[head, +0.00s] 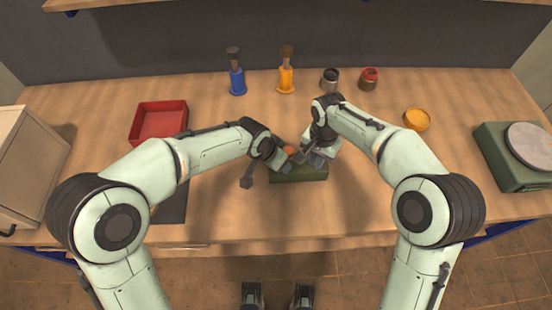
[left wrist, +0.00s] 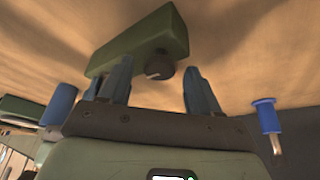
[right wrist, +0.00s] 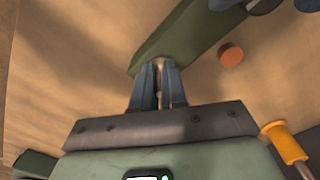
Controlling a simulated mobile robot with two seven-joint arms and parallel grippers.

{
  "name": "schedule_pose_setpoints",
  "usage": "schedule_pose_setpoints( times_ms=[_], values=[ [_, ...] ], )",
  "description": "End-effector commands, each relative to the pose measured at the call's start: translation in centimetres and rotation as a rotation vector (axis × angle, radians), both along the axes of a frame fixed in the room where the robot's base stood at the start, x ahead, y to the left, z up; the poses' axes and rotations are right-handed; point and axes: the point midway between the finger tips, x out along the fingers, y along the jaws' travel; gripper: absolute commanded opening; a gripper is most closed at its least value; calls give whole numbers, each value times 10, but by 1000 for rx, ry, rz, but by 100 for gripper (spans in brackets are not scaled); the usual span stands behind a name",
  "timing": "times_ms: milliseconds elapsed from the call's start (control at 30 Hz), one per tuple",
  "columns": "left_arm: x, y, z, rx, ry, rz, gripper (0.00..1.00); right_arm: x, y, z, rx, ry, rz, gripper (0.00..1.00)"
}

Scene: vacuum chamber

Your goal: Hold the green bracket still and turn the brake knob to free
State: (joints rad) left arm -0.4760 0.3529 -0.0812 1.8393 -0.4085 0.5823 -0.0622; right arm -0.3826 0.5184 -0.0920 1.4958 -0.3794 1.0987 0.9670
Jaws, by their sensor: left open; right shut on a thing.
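The green bracket (head: 300,175) lies on the bench in front of me, partly covered by my grippers in the head view. In the left wrist view, the bracket (left wrist: 140,42) carries the dark round brake knob (left wrist: 160,65) with a pale mark on its face. My left gripper (left wrist: 158,80) is open, with one finger on each side of the knob, and I see no contact. My right gripper (right wrist: 159,72) is shut on one end of the bracket (right wrist: 178,40); a small metallic part shows between its fingers. The knob is hard to make out in the head view.
An orange disc (right wrist: 230,54) lies beside the bracket. A red tray (head: 160,122) is at left, and blue (head: 237,82) and yellow (head: 286,80) handled tools stand behind. Two jars (head: 330,80), a yellow dish (head: 416,119) and a green scale (head: 505,160) are to the right.

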Motion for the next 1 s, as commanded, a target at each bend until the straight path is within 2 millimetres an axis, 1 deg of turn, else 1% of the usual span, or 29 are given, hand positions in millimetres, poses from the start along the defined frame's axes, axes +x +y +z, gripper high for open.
schedule_pose_setpoints(
  times_ms=[167, 400, 500, 600, 767, 1000],
  values=[
    [-5, 4, 19, -3, -4, -1, 63, 0, 0, 1, 1, -2, 0, 0],
    [-20, 16, 67, -4, -6, 2, 63, 0, 0, 1, 1, -2, 0, 0],
    [-26, 21, 84, -3, -5, 1, 63, 0, 0, 1, 1, -2, 0, 0],
    [-31, 25, 97, -1, -3, 1, 63, 0, 0, 1, 1, -2, 0, 0],
    [-35, 28, 109, -2, -2, 0, 63, 0, 0, 1, 1, -2, 0, 0],
    [-36, 28, 111, -1, -1, 0, 63, 0, 0, 1, 2, -2, 0, 0]
  ],
)
